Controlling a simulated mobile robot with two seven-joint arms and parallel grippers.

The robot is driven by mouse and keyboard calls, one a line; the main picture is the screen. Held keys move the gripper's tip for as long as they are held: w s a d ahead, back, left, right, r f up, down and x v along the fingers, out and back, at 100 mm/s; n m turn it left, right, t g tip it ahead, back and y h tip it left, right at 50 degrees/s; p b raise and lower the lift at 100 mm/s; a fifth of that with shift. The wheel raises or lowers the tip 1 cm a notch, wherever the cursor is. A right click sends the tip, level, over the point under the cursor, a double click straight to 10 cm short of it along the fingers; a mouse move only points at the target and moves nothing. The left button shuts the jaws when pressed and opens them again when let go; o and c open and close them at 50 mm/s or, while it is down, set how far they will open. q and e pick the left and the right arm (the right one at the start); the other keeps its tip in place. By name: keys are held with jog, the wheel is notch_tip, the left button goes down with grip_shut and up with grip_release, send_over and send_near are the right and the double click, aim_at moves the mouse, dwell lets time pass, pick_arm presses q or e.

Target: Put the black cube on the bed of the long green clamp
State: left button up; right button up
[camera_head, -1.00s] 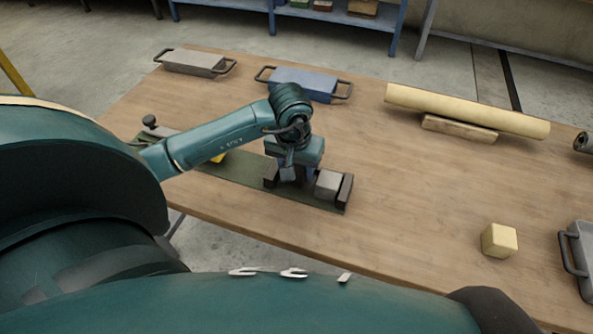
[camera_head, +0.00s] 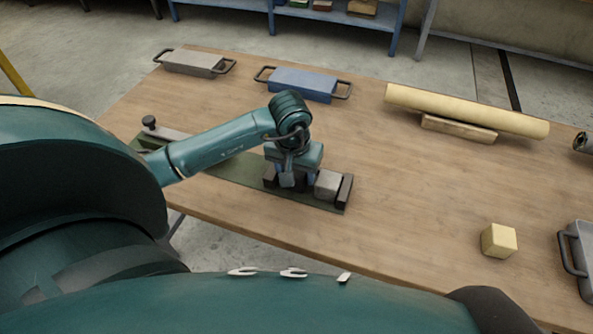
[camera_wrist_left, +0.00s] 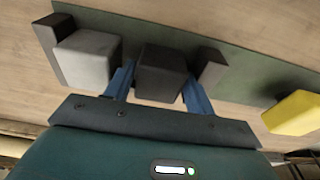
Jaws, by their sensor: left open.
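The long green clamp (camera_head: 235,173) lies along the table's near left side; its green bed also crosses the left wrist view (camera_wrist_left: 240,62). My left gripper (camera_head: 288,182) points down over its right part. In the left wrist view the black cube (camera_wrist_left: 161,73) is between the open blue fingers of my left gripper (camera_wrist_left: 158,88), against the bed between two dark upright blocks. Whether a finger touches it is unclear. A grey cube (camera_wrist_left: 87,58) is beside it, next to the clamp's end block (camera_head: 345,191). In the head view the gripper mostly hides the black cube.
A yellow cube (camera_wrist_left: 293,113) is by the clamp's bed, hidden in the head view. A pale yellow cube (camera_head: 499,240) stands at the right. The table's middle is clear.

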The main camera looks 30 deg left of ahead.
pick_arm(q)
notch_tip(320, 180, up, 12)
jog(key=s, duration=0.1)
jog(key=shift+s+d+f, duration=0.2)
jog(key=shift+s+f, duration=0.05)
jog(key=shift+s, duration=0.1)
dwell(0.4)
